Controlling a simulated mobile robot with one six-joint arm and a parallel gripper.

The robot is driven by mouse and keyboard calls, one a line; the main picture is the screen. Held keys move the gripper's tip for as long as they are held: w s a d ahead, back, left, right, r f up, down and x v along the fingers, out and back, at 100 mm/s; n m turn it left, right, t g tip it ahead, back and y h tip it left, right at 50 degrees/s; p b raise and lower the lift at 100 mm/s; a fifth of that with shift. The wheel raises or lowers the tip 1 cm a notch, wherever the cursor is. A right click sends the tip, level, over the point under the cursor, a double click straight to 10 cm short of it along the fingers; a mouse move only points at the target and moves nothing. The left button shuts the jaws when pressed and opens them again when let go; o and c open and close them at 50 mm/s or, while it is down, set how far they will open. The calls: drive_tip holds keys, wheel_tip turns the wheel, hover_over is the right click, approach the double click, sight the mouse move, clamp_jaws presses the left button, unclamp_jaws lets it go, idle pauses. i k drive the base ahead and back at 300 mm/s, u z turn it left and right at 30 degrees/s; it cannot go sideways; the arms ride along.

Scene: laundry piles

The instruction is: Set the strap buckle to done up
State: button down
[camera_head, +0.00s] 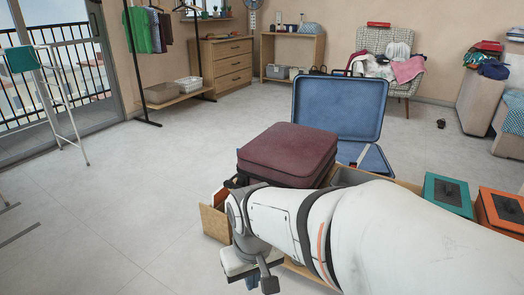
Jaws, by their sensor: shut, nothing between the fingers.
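I cannot make out the strap buckle in this view, so I cannot tell whether it is done up. An open blue suitcase (337,107) has its lid upright, and a thin strap-like line shows low inside it, too small to make out. A closed maroon padded case (288,150) lies in front of it. My gripper (266,280) is at the bottom, left of centre, pointing down, shut and empty. It is nearer to me than the maroon case and apart from it. My arm hides what lies at the lower right.
Teal (447,193) and orange (500,210) boxes stand at the right. A wooden-sided box (213,222) is beside my wrist. A clothes rack (135,70), a drawer chest (228,65) and a laundry-laden armchair (346,48) stand at the back. The left floor is largely clear.

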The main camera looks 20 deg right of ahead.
sight(352, 165)
drive_tip(key=u, duration=0.15)
drive_tip(key=k, duration=0.35)
drive_tip(key=z, duration=1.55)
drive_tip(key=i, duration=1)
drive_tip(key=u, duration=0.1)
